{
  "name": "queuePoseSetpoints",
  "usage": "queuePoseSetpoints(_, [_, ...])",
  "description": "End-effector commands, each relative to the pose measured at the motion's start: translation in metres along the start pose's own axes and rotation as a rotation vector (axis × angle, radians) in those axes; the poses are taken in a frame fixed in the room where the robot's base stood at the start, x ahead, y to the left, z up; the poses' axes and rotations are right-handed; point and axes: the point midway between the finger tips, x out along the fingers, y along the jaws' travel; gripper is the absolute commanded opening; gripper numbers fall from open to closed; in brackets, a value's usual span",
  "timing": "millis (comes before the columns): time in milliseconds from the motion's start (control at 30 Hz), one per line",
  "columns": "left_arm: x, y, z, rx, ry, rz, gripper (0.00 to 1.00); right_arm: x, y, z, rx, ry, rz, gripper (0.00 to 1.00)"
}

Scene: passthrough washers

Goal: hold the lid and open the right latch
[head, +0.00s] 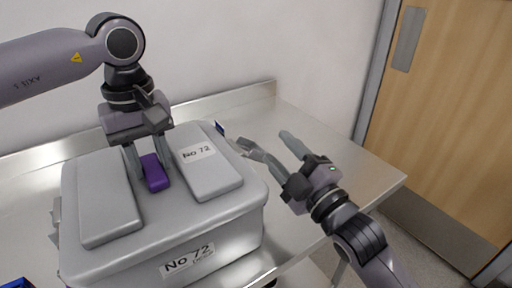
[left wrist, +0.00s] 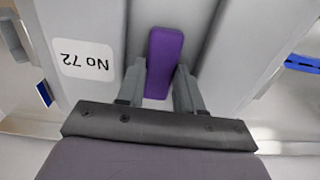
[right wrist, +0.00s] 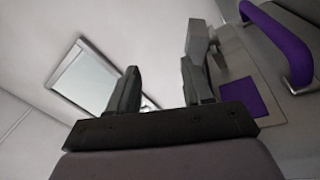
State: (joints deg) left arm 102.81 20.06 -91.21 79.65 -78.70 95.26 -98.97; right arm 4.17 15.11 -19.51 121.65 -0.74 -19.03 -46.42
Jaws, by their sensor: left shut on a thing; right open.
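A grey metal case (head: 215,224) with a "No 72" label stands on the steel table, its lid (head: 154,206) down. A purple handle (head: 154,172) rises from the lid's middle groove. My left gripper (head: 146,170) is shut on this handle; the left wrist view shows the purple handle (left wrist: 163,60) between its fingers. My right gripper (head: 263,141) is open beside the case's right side. In the right wrist view, a grey clasp-like part (right wrist: 199,45), apparently the right latch, is close to the right finger. Whether they touch is unclear. A purple square (right wrist: 241,97) lies beyond.
The steel table (head: 340,172) is clear to the right of the case. A white wall stands behind it, and a wooden door (head: 455,110) is at the right. A blue object (head: 17,284) shows at the lower left. A purple bar (right wrist: 280,45) shows in the right wrist view.

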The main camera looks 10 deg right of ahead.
Motion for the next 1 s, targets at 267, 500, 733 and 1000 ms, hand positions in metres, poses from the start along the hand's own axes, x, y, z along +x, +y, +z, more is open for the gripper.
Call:
queuePoseSetpoints(267, [-0.001,0.0,0.0,0.0,0.001,0.002,0.0,-0.03,-0.034,0.018,0.18,-0.113,-0.146,0.5])
queuePoseSetpoints(500, [-0.001,0.0,0.0,0.0,0.002,0.002,0.0,-0.014,-0.039,0.021,0.192,-0.12,-0.155,0.5])
queuePoseSetpoints(733, [-0.001,0.0,0.0,0.0,0.002,0.002,0.0,0.025,-0.045,0.025,0.192,-0.12,-0.154,0.5])
queuePoseSetpoints(1000, [-0.001,0.0,0.0,0.0,0.002,0.002,0.0,0.064,-0.052,0.029,0.189,-0.119,-0.155,0.5])
